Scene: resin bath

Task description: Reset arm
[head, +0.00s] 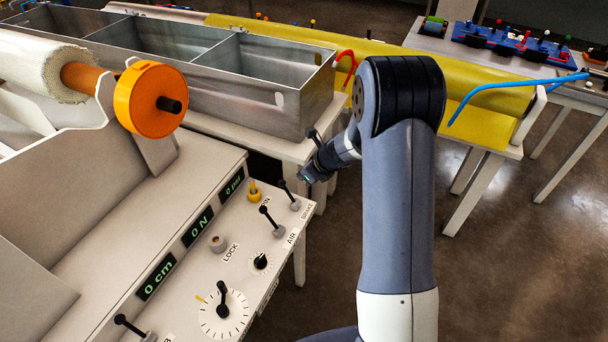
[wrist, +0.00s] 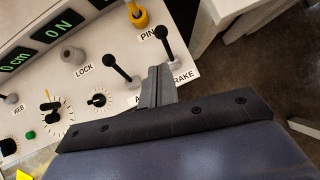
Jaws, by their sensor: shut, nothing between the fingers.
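My gripper (wrist: 155,87) is shut and empty. In the wrist view its closed fingers reach over the lower edge of the control panel (wrist: 80,82), between the AIR and BRAKE levers, partly covering the AIR label. I cannot tell whether they touch the panel. In the head view my gripper (head: 306,177) is small, just right of the panel's far end near the BRAKE lever (head: 289,195). My arm (head: 397,200) stands upright in the middle of the view, bent at the elbow.
The panel carries the AIR lever (head: 271,220), a yellow PIN knob (head: 254,191), a LOCK knob (head: 217,243) and a dial (head: 224,312). A metal trough (head: 265,92) stands behind. A blue hooked rod (head: 515,84) sticks out at right. Floor at lower right is clear.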

